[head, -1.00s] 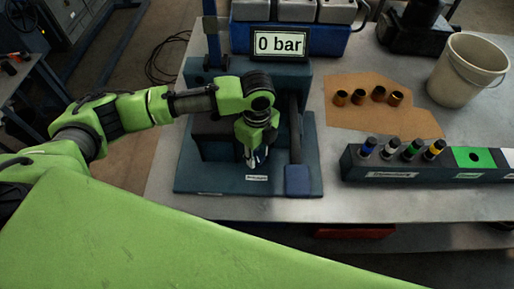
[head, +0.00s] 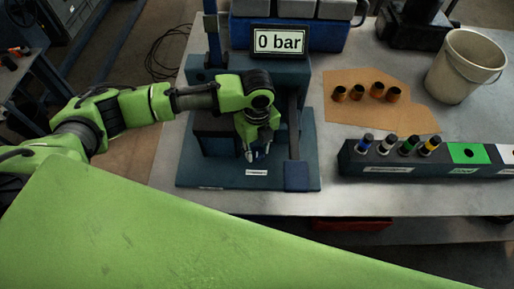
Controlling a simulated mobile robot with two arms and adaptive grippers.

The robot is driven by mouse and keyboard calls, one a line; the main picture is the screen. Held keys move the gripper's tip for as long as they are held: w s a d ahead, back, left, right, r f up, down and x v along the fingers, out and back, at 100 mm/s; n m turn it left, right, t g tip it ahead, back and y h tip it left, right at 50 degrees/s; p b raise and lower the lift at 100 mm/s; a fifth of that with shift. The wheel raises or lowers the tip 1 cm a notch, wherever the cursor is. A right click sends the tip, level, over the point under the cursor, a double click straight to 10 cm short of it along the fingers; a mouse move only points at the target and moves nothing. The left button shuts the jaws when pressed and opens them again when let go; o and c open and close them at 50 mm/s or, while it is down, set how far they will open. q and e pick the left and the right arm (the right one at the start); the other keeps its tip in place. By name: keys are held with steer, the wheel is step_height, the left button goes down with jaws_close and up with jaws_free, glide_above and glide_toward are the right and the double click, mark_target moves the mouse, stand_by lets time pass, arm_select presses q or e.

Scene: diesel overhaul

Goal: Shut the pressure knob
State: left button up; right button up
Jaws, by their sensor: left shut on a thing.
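My left gripper (head: 254,150) points down at the front of the blue-grey test stand (head: 215,170), just above a white label (head: 256,172) on its base. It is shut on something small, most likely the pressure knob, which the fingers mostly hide. The display (head: 279,41) behind the stand reads 0 bar. A dark lever with a blue end (head: 296,175) runs forward to the right of the gripper, apart from it. My right gripper is not in view.
Several brass sleeves (head: 377,91) stand on a cardboard sheet (head: 350,117). A dark rack (head: 360,165) holds several colour-banded injectors to the right. A beige bucket (head: 465,65) stands at the back right. The bench front (head: 400,199) is clear.

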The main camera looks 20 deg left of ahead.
mark_target(257, 152)
arm_select(q)
steer(key=o, duration=1.1)
steer(key=shift+r, duration=0.3)
step_height(257, 152, up, 11)
steer(key=shift+r, duration=0.2)
